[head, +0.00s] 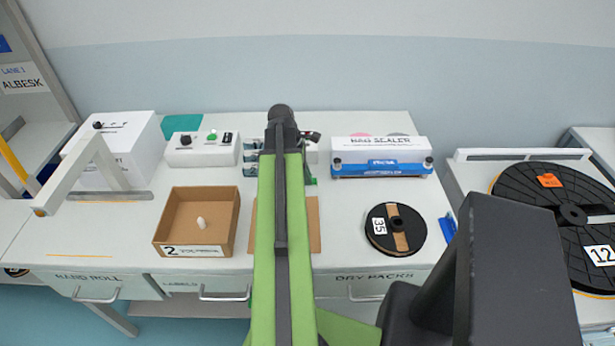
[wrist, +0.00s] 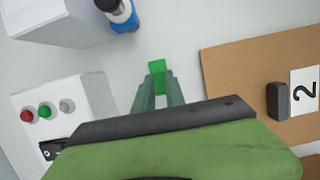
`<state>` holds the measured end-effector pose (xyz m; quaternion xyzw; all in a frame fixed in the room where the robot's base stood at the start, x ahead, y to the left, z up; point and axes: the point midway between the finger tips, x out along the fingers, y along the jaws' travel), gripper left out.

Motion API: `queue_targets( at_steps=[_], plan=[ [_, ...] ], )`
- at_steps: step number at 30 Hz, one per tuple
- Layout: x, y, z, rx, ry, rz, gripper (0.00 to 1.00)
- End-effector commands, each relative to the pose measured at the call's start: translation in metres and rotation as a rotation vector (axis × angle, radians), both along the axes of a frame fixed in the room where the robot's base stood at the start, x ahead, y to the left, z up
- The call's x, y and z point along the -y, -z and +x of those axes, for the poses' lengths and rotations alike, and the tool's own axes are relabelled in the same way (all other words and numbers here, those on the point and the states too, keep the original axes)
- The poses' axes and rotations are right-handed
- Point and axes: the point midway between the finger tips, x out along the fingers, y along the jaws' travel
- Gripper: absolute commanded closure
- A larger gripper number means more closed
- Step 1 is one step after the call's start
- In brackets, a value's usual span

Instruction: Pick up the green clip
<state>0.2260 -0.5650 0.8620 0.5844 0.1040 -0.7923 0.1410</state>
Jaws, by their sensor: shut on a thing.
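The green clip (wrist: 158,72) shows in the wrist view as a small bright green block above the pale bench top. My gripper (wrist: 158,88) is shut on it, with the two grey-green fingers on its near end. I cannot tell from this view how far the clip is from the surface. In the head view my green arm covers the middle of the bench and hides most of the gripper. A small green patch shows at the arm's right edge there, but I cannot tell whether it is the clip.
In the wrist view a brown board (wrist: 235,75) with a "2" label lies right, and a button box (wrist: 65,105) left. In the head view an open carton (head: 228,222) stands left of my arm. A black reel (head: 378,235) and bag sealer (head: 380,157) stand right.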

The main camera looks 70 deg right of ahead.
Motion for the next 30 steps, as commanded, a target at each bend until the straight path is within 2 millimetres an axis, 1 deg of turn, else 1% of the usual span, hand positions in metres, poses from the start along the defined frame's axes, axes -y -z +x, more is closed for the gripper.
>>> queue_targets(
  at_steps=[5, 11, 12, 22, 24, 27, 30],
  plan=[
    [0.000, -0.017, 0.000, 0.000, 0.000, 0.000, 1.00],
    [0.000, -0.050, 0.000, 0.000, 0.000, 0.000, 1.00],
    [-0.005, -0.053, -0.010, 0.000, 0.002, 0.000, 1.00],
    [-0.030, -0.097, -0.081, 0.000, 0.003, -0.001, 1.00],
    [-0.034, -0.103, -0.092, 0.000, 0.002, 0.000, 1.00],
    [-0.037, -0.108, -0.103, 0.000, 0.001, 0.001, 1.00],
    [-0.037, -0.110, -0.108, -0.001, 0.001, 0.004, 1.00]
  ],
)
